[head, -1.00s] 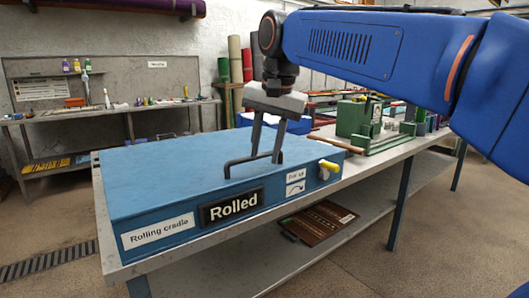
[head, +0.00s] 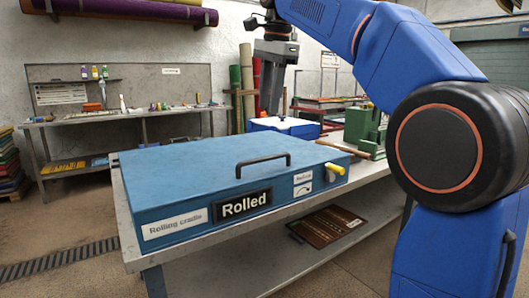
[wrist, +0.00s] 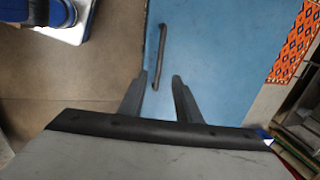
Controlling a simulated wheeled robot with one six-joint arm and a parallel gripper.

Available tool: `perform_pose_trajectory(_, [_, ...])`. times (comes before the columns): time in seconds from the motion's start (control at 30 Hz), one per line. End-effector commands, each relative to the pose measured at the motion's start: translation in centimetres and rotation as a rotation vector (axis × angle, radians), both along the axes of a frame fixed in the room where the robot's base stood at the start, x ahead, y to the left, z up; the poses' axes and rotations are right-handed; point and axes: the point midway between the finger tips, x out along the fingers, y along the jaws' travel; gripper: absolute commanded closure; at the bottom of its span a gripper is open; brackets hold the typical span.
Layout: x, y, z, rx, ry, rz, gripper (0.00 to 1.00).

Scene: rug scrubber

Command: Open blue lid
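The blue lid (head: 190,165) is the flat top of a blue box labelled "Rolling cradle", with a "Rolled" plate on its front. It lies level and looks closed. A black bar handle (head: 263,158) stands on it near the front edge; in the wrist view the handle (wrist: 159,50) runs lengthwise, just beyond my fingertips.
A yellow knob (head: 335,169) sticks out at the box's right end. A white-and-blue container (head: 285,126) and a green machine (head: 362,128) stand behind and right of the box. A patterned orange cloth (wrist: 294,42) shows beside the lid in the wrist view.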

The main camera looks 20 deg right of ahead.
Motion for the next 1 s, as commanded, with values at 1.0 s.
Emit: perform_pose_trajectory(1.0, [2.8, 0.9, -14.8, 0.0, -0.001, 0.002, 0.69])
